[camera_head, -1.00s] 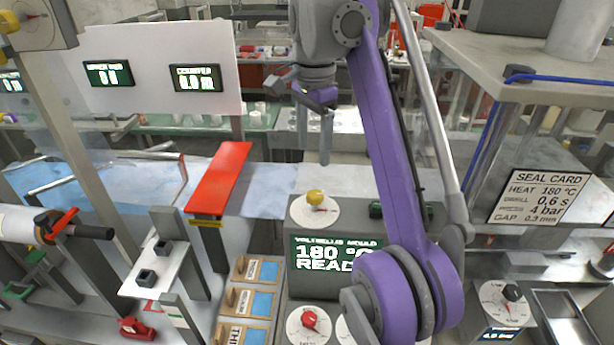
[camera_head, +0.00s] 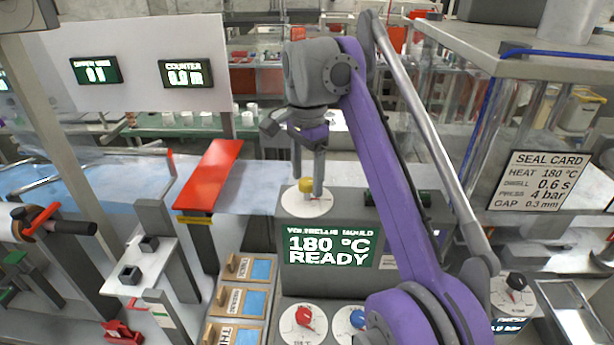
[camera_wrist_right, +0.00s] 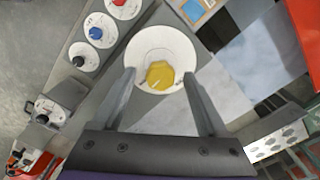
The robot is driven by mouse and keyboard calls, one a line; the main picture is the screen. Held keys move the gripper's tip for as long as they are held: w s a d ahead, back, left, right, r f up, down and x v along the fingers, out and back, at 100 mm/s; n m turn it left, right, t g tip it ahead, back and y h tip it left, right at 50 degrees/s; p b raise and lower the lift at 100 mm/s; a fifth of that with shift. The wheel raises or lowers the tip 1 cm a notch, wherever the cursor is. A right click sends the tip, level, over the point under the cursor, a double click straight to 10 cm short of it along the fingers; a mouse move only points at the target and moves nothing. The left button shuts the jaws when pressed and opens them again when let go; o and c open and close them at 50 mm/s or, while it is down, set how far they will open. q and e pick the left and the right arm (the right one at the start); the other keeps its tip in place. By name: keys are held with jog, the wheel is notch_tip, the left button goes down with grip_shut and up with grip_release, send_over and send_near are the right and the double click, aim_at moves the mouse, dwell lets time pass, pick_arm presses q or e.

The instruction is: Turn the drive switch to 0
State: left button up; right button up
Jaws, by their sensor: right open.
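The yellow knob (camera_head: 306,185) sits on a round white dial on top of the grey control box with the "180 °C READY" display (camera_head: 328,246). No frame shows a readable label naming it the drive switch. My right gripper (camera_head: 308,190) points down over this dial, its fingers apart around the knob. In the right wrist view the yellow knob (camera_wrist_right: 160,75) lies between the open fingertips (camera_wrist_right: 158,78), with a gap on both sides. Its dial marks are too small to read. My left gripper is not in view.
A red knob (camera_head: 304,316) and a blue knob (camera_head: 357,318) sit on dials below the display. A red sloping plate (camera_head: 209,175) stands left of the box. A seal card (camera_head: 541,182) hangs at the right, under a grey shelf.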

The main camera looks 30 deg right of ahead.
jog(key=shift+c, duration=0.3)
grip_shut()
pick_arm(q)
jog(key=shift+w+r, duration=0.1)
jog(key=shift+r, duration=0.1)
pick_arm(e)
jog(key=n+p, duration=0.1)
jog(key=n, duration=0.1)
jog(key=n+p, duration=0.1)
jog(key=n, duration=0.1)
jog(key=shift+r+n, duration=0.2)
jog(key=shift+n, duration=0.1)
jog(key=n+p, duration=0.2)
jog(key=n, duration=0.2)
jog(key=shift+n, duration=0.3)
jog(key=n+p, duration=0.1)
jog(key=n, duration=0.3)
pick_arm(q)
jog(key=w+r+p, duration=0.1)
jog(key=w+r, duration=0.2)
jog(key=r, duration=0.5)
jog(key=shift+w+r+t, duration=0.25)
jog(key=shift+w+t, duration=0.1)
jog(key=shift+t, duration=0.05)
pick_arm(e)
jog(key=n, duration=0.4)
jog(key=shift+f+n, duration=0.1)
jog(key=shift+n, duration=0.2)
